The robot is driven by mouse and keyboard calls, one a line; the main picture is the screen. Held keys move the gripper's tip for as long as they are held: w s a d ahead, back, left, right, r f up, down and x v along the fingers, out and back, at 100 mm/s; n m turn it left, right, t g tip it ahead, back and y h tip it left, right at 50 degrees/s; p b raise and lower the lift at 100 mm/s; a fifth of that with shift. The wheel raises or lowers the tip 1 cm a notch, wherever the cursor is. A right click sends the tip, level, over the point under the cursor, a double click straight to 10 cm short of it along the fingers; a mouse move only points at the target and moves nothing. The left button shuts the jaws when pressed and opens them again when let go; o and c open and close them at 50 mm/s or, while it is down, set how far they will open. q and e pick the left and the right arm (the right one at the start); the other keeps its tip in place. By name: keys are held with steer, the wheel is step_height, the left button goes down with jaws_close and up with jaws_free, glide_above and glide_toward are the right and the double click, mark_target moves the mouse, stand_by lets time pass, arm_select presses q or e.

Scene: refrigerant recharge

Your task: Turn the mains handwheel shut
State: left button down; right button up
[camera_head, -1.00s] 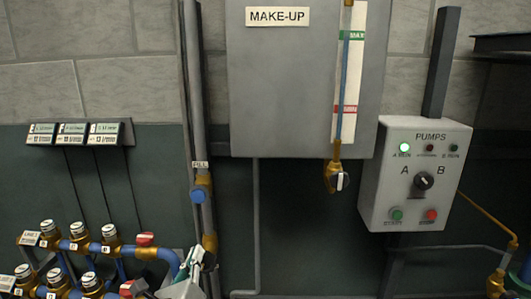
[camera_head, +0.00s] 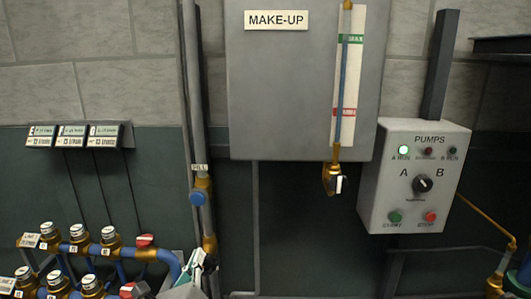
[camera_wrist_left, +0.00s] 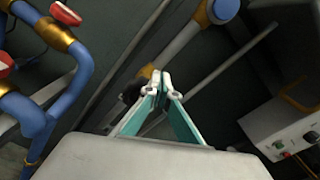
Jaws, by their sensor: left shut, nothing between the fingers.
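A blue handwheel (camera_head: 198,199) sits on a brass valve on the grey vertical pipe, below a label that reads FILL; I see no label reading mains. It also appears at the top of the left wrist view (camera_wrist_left: 222,10). My left gripper (camera_head: 196,260) is below the handwheel, in front of the pipe's lower end, and apart from the wheel. In the left wrist view the teal-sided fingers (camera_wrist_left: 158,82) meet at their tips, shut and empty.
Blue pipes with brass valves and red handles (camera_head: 145,241) stand close on the left. The MAKE-UP tank (camera_head: 285,90) hangs right of the pipe, with a brass tap (camera_head: 332,178) below it. A PUMPS box (camera_head: 415,175) is further right.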

arm_select(q)
steer(key=s, duration=0.5)
steer(key=shift+s+a+r, duration=0.15)
steer(key=shift+s+a, duration=0.05)
steer(key=shift+s, duration=0.1)
